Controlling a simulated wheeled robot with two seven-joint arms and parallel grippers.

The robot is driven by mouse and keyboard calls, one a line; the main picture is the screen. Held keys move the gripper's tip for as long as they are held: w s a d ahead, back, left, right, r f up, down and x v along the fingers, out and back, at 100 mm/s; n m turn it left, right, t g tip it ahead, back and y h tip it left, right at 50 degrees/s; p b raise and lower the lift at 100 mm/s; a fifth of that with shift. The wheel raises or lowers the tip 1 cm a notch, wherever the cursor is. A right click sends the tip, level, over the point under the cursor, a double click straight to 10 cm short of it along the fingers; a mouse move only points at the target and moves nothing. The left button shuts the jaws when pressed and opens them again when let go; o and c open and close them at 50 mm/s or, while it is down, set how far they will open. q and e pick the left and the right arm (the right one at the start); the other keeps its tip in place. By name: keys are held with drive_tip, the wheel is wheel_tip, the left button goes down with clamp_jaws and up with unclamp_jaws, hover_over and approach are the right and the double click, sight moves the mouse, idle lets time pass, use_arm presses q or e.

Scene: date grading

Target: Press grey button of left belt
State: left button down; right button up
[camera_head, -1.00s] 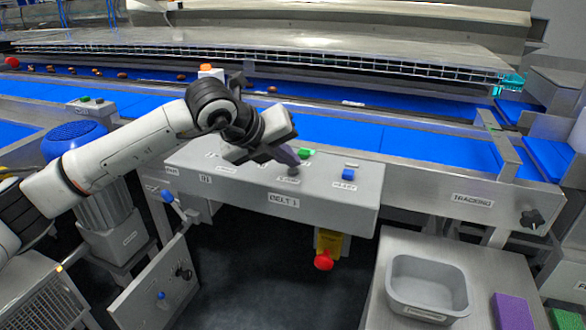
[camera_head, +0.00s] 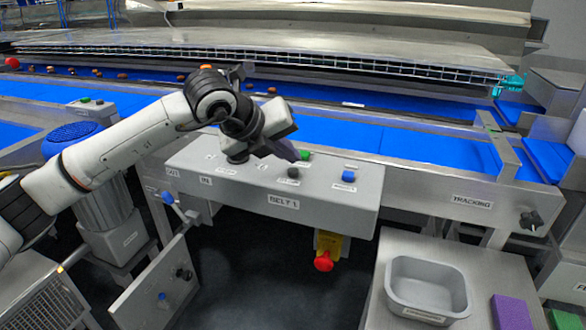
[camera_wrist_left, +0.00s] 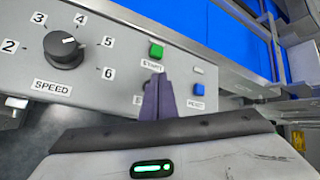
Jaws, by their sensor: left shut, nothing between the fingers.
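The control box (camera_head: 230,187), labelled BELT 1, stands in front of the blue belt. Its dark grey button (camera_head: 293,172) sits in front of the green START button (camera_head: 305,154); the blue button (camera_head: 348,176) is to the right. My left gripper (camera_head: 301,159) is shut and empty, its purple-grey fingertips just above the grey button, with a small gap apparent. In the left wrist view, the shut fingers (camera_wrist_left: 158,98) hide most of the grey button and its label. The green button (camera_wrist_left: 156,51) and blue button (camera_wrist_left: 197,89) show there. My right gripper is out of view.
A black SPEED knob (camera_wrist_left: 65,49) is left of the buttons. A red emergency stop (camera_head: 323,262) hangs below the box. A grey bin (camera_head: 429,308) and purple block (camera_head: 512,312) rest on the right-hand table. Dates (camera_head: 122,75) lie on the far belt.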

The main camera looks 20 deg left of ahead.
use_arm(q)
drive_tip(key=shift+r, duration=0.1)
wheel_tip(320, 180, up, 5)
drive_tip(key=shift+f+p, duration=0.1)
drive_tip(key=shift+p, duration=1.05)
